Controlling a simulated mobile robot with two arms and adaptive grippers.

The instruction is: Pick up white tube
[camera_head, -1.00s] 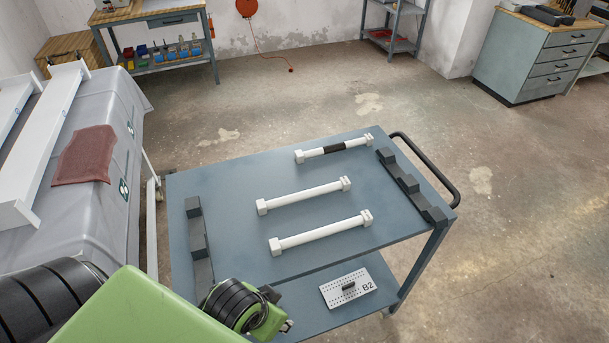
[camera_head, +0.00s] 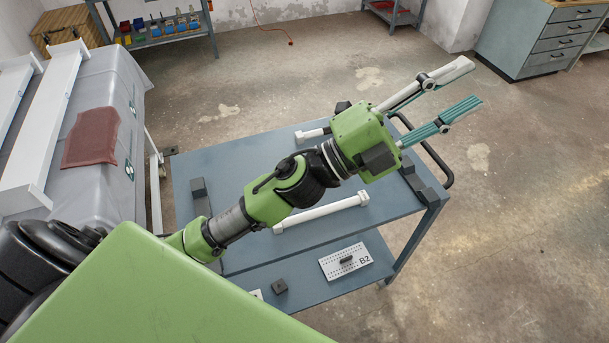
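Three white tubes lay on the blue-grey cart top (camera_head: 230,168) a second ago. Now the front white tube (camera_head: 325,211) shows in the head view, lying below my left arm. Only the left end of the back white tube (camera_head: 311,134) shows, left of my gripper's green body. The middle tube is hidden behind my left arm. My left gripper (camera_head: 474,82) is open and empty, its two fingers spread and pointing up and right, past the cart's right edge. It is apart from the tubes. My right gripper is not in view.
Dark holder blocks (camera_head: 198,197) stand at the cart's left side, and more (camera_head: 424,188) at the right by the black handle (camera_head: 433,158). A B2 plate (camera_head: 345,262) lies on the lower shelf. A covered table with a red cloth (camera_head: 91,138) stands left.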

